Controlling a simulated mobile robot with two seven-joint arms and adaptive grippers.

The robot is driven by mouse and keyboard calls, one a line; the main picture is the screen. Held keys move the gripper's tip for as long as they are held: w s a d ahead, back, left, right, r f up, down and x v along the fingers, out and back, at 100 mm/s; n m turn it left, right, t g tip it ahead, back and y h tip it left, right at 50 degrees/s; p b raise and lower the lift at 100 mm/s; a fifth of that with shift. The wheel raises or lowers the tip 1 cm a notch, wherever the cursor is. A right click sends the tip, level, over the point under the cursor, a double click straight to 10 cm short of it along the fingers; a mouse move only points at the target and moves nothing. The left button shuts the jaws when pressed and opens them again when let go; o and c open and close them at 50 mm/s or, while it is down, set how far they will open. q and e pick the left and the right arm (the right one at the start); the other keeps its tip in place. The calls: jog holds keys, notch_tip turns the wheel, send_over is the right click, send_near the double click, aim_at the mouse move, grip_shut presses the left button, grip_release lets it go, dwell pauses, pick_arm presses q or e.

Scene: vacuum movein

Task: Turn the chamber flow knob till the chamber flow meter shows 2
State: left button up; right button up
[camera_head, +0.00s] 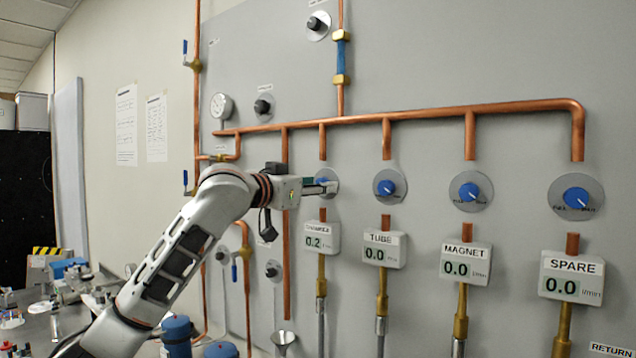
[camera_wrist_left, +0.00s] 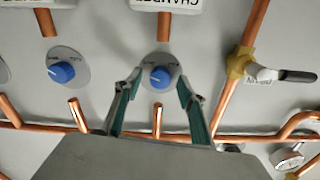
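The chamber flow knob (camera_wrist_left: 159,77) is a blue knob on a round grey plate, in the middle of the left wrist view. In the head view its plate (camera_head: 326,175) is partly hidden behind my left gripper (camera_head: 327,187). The chamber flow meter (camera_head: 318,239) hangs just below the knob and reads 0.2. My left gripper (camera_wrist_left: 160,78) also shows in the wrist view, where its two fingers stand open on either side of the knob. A small gap seems to show on each side; contact cannot be told for sure. My right gripper is in neither view.
The tube (camera_head: 386,188), magnet (camera_head: 469,192) and spare (camera_head: 576,198) knobs sit to the right; their meters read 0.0. A copper pipe (camera_head: 430,115) runs above them. A pressure gauge (camera_head: 221,105) and blue-handled valves are at left. A cluttered bench (camera_head: 55,320) stands at lower left.

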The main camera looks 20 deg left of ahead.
pick_arm(q)
jog(key=shift+w+d, duration=0.15)
jog(key=shift+w, duration=0.2)
jog(key=c, duration=1.1)
jog(key=shift+c, duration=0.2)
jog(key=shift+o, duration=0.2)
